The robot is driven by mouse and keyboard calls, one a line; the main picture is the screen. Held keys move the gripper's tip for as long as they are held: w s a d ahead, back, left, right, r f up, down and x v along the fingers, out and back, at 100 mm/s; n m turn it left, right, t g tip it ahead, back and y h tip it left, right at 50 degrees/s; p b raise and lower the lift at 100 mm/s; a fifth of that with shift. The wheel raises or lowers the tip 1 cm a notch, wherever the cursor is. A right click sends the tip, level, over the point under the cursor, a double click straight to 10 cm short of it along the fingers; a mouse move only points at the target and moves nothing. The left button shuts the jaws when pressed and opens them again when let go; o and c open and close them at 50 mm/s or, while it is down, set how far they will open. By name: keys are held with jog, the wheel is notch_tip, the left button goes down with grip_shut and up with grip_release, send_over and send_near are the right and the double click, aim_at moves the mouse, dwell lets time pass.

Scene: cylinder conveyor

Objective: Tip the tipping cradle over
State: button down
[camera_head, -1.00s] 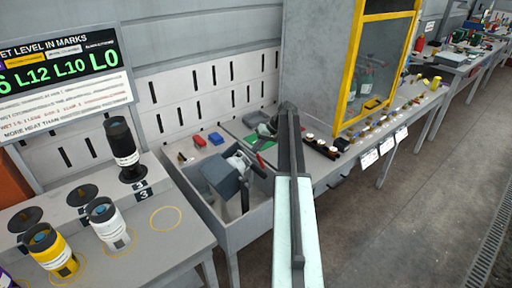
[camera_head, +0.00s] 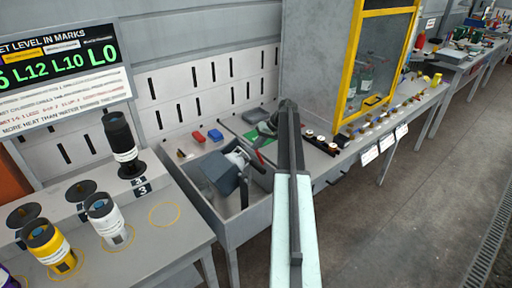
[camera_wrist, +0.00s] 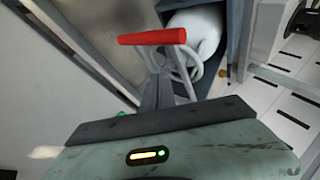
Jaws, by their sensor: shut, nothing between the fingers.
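The tipping cradle is a blue-grey box (camera_head: 219,174) in a grey sink-like trough, tilted, with a white cylinder (camera_head: 239,158) lying in it. Its red handle (camera_head: 259,157) is on the right side. In the wrist view the red handle bar (camera_wrist: 152,38) crosses just beyond my fingertips, and the white cylinder (camera_wrist: 203,32) shows inside the box. My gripper (camera_wrist: 165,82) is shut and empty, close to the handle and its pale bracket. Whether it touches them I cannot tell.
A trough (camera_head: 236,222) surrounds the cradle. Red (camera_head: 198,136) and blue (camera_head: 216,136) blocks lie behind it. On the left bench stand black (camera_head: 121,142), white (camera_head: 107,218) and yellow (camera_head: 49,247) cylinders. A yellow-framed cabinet (camera_head: 351,68) stands right of my arm.

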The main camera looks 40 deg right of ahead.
dwell(0.6)
jog(key=r+p, duration=0.1)
jog(key=a+r+p, duration=0.1)
jog(key=r+p, duration=0.2)
jog(key=shift+w+a, duration=0.1)
jog(key=shift+a, duration=0.15)
jog(key=d+f+p+v, duration=0.1)
jog(key=p+v, duration=0.6)
jog(key=v, duration=0.2)
jog(key=shift+s+d+r, duration=0.25)
jog(key=shift+s+d, duration=0.1)
jog(key=shift+d, duration=0.15)
jog(key=shift+a, duration=0.15)
